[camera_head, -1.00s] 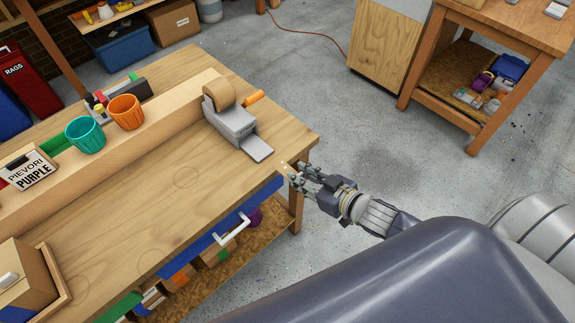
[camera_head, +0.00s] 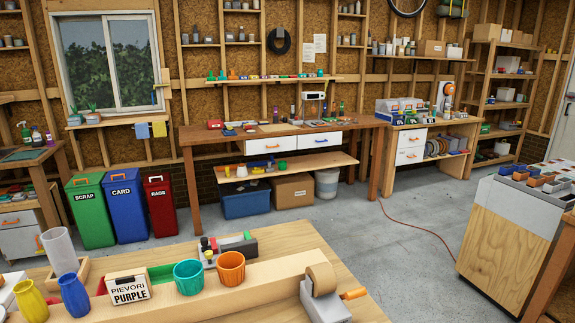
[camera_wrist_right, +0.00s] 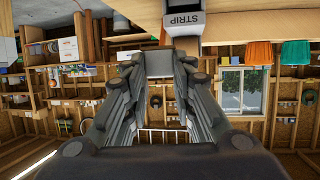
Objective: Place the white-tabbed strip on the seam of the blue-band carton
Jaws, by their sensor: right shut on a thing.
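In the right wrist view, which is upside down, my right gripper (camera_wrist_right: 160,62) is shut, with a small pale piece between its fingertips that I take for the white-tabbed strip (camera_wrist_right: 159,67); its shape is hard to make out. The grey dispenser (camera_wrist_right: 184,22) labelled STRIP is just beyond the fingertips. In the head view the dispenser (camera_head: 326,304) with its tan roll (camera_head: 321,279) and orange handle stands at the bench's right end. Neither gripper shows in the head view. The blue-band carton is not in view.
A wooden cabinet (camera_head: 505,250) stands at right. Open floor (camera_head: 400,255) lies behind the bench.

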